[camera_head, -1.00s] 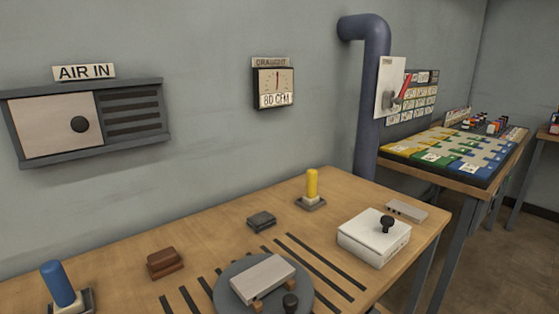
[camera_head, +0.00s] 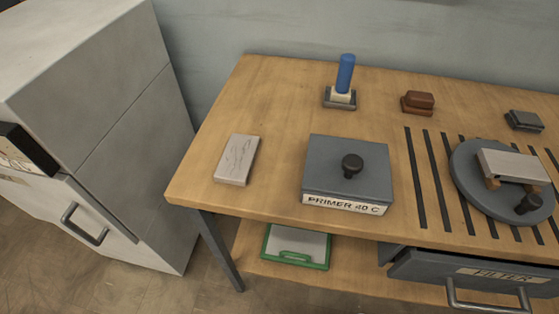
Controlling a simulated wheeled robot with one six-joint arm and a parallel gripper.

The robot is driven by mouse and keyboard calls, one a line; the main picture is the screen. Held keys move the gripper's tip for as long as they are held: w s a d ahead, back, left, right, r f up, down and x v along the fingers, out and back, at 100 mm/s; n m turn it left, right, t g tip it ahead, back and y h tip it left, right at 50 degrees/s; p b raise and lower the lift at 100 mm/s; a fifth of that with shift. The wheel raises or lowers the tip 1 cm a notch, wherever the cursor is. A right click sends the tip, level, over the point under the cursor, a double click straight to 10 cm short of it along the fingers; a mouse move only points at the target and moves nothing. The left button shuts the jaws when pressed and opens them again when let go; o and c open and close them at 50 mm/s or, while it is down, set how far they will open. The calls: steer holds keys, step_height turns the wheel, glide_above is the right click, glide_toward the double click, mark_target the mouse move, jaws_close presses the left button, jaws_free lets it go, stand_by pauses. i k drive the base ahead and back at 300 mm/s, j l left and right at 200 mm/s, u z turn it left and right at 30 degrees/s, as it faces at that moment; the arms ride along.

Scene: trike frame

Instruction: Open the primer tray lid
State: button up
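The primer tray is a dark grey box with a label "PRIMER 40 C" (camera_head: 343,204) on its front. It sits on the wooden bench, near the front edge. Its flat grey lid (camera_head: 325,171) is down on the box, with a black knob (camera_head: 352,165) on top. The inside of the tray is hidden. My gripper is not in view.
The wooden bench (camera_head: 285,100) also holds a pale block (camera_head: 237,159), a blue-handled tool (camera_head: 345,80), brown blocks (camera_head: 418,102) and a round grey plate (camera_head: 478,195). A drawer (camera_head: 470,275) stands partly out below. A white cabinet (camera_head: 100,110) is at left.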

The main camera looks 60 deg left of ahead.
mark_target(341, 167)
steer(key=k+l+u, duration=0.1)
steer(key=u, duration=1.6)
steer(key=k+l+z, duration=0.1)
steer(key=k, duration=0.25)
steer(key=k+l, duration=0.2)
steer(key=k+l+z, duration=0.35)
steer(key=l, duration=0.4)
steer(key=k, duration=0.1)
